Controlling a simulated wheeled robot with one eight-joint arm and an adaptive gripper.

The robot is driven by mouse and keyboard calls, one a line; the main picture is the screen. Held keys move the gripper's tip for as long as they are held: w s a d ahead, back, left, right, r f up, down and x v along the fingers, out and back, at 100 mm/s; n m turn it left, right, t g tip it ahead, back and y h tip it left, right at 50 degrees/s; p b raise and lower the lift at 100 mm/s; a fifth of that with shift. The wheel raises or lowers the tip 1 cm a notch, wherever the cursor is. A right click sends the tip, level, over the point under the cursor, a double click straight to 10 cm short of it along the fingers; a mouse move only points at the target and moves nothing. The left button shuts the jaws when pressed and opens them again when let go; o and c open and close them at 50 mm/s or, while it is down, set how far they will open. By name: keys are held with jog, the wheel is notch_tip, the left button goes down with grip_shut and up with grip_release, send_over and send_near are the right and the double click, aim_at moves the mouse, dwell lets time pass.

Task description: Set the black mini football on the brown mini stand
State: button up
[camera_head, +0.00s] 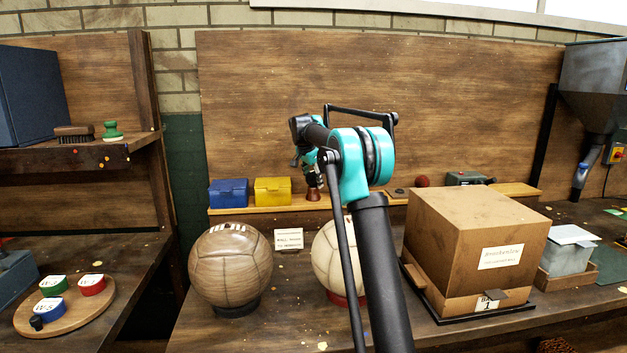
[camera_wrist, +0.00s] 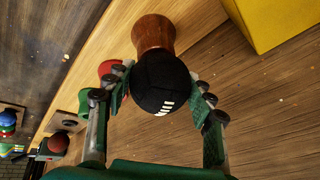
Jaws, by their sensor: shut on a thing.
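The black mini football (camera_wrist: 160,82), with white stripes, is between the two fingers of my gripper (camera_wrist: 160,94) in the wrist view. The gripper is shut on it. The brown mini stand (camera_wrist: 153,32) is just beyond the ball, and the ball covers its near end. I cannot tell whether ball and stand touch. In the head view the brown stand (camera_head: 312,195) is on the narrow back shelf, directly below my gripper (camera_head: 309,172). The ball is small and dark there, hard to separate from the gripper.
A yellow box (camera_head: 272,191) and a blue box (camera_head: 228,193) are left of the stand on the shelf. A red object (camera_wrist: 106,68) is beside the left finger. Two large balls, brown (camera_head: 230,265) and cream (camera_head: 326,255), and a cardboard box (camera_head: 480,240) stand in front.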

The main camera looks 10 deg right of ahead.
jog(key=shift+f, duration=0.1)
jog(key=o, duration=1.2)
jog(key=v, duration=1.2)
